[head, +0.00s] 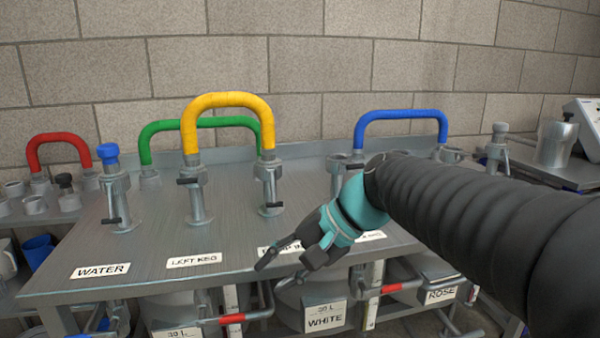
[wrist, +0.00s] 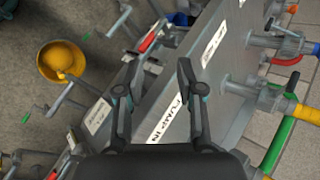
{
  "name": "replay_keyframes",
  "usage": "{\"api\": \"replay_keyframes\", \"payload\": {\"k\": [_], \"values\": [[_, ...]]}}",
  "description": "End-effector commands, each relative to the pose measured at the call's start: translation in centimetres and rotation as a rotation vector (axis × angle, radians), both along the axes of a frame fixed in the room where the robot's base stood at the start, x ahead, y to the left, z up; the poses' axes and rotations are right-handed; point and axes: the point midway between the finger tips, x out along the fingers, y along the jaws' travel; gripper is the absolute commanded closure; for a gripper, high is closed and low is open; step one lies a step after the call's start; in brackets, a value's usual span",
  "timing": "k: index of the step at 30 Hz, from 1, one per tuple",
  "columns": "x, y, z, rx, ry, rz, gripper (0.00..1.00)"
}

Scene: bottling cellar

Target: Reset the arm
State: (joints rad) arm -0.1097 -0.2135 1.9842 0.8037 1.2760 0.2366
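My gripper (head: 290,264) is over the front edge of the metal bench (head: 150,250), near the label partly hidden behind it. In the wrist view my gripper (wrist: 152,84) has its two fingers spread apart with nothing between them. The label between and below the fingers reads "PUMP IN" (wrist: 165,120). My arm comes in from the right in the head view and hides part of the bench's right side.
A yellow hose (head: 226,101) joins two valves on the bench; green (head: 160,128), blue (head: 400,115) and red (head: 58,138) hoses stand behind. Kegs, including one labelled WHITE (head: 325,318), sit below. A yellow bowl-like container (wrist: 62,62) is on the floor. The bench's front left is clear.

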Motion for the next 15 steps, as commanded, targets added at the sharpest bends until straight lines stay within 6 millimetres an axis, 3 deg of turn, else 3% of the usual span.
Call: {"api": "replay_keyframes", "payload": {"k": [1, 9, 15], "values": [[-1.4, -1.8, -1.1, -0.071, -0.05, -0.007, 0.63], [-7.1, -11.4, -7.2, -0.478, -0.303, 0.021, 0.63], [-10.2, -16.8, -10.2, -0.727, -0.445, 0.077, 0.63]]}}
